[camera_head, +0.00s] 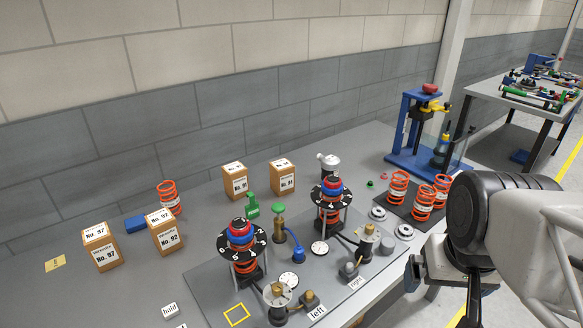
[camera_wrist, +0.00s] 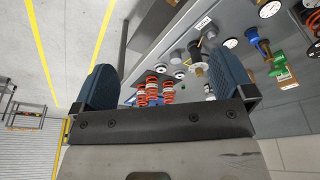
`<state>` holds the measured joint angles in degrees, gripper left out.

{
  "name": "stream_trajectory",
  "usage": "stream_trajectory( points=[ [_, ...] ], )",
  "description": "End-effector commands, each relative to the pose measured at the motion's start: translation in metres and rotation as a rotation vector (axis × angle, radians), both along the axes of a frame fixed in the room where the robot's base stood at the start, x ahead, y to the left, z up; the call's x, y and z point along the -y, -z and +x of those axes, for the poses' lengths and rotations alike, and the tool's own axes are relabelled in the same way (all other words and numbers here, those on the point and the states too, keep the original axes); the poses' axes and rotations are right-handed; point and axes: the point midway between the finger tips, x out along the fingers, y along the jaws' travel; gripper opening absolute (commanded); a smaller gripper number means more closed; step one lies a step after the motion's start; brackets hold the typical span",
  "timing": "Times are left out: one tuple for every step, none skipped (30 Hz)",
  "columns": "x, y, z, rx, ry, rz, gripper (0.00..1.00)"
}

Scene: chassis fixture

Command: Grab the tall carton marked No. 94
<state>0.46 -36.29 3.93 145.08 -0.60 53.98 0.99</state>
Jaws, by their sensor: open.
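Several brown cartons with white number labels stand on the grey bench in the head view. At the back, the right carton (camera_head: 283,178) has a small label that may read No. 94, though the last digit is hard to make out. The carton to its left (camera_head: 235,182) seems to read No. 91. Nearer left are the No. 92 carton (camera_head: 166,236) and the No. 97 carton (camera_head: 103,250). My gripper (camera_head: 442,292) is at the right, beyond the bench's front edge and far from the cartons. In the wrist view my gripper (camera_wrist: 153,84) is open, with nothing between its fingers.
A plate with two strut fixtures (camera_head: 330,205), gauges and valves lies in front of the back cartons. Red springs (camera_head: 398,187) and a blue press (camera_head: 412,135) stand at right. The wall is close behind.

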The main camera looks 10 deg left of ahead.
Motion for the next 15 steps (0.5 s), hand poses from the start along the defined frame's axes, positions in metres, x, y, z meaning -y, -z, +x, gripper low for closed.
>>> stream_trajectory(
  points=[
    [0.0, 0.0, 0.0, 0.0, 0.0, 0.0, 1.0],
    [0.0, 0.0, 0.0, 0.0, 0.0, 0.0, 1.0],
    [0.0, -0.001, 0.0, 0.0, 0.0, 0.0, 1.0],
    [0.0, -0.002, 0.0, 0.0, 0.0, 0.0, 1.0],
    [0.0, -0.003, 0.0, 0.001, 0.0, 0.0, 1.0],
    [0.0, -0.006, 0.0, 0.001, 0.0, 0.0, 1.0],
    [0.0, -0.009, 0.0, 0.001, 0.0, 0.0, 1.0],
    [0.0, -0.013, 0.001, 0.003, 0.0, 0.0, 1.0],
    [0.0, -0.018, 0.001, 0.004, 0.0, 0.0, 1.0],
    [0.0, -0.023, 0.0, 0.003, 0.0, 0.0, 1.0],
    [0.0, -0.029, 0.0, 0.003, 0.0, 0.0, 1.0],
    [0.0, -0.034, 0.0, 0.003, 0.0, 0.0, 1.0],
    [0.0, -0.039, 0.001, 0.003, 0.0, 0.0, 1.0],
    [0.0, -0.045, 0.001, 0.003, 0.0, 0.0, 1.0],
    [0.0, -0.053, 0.0, 0.003, 0.0, 0.0, 1.0]
  ],
)
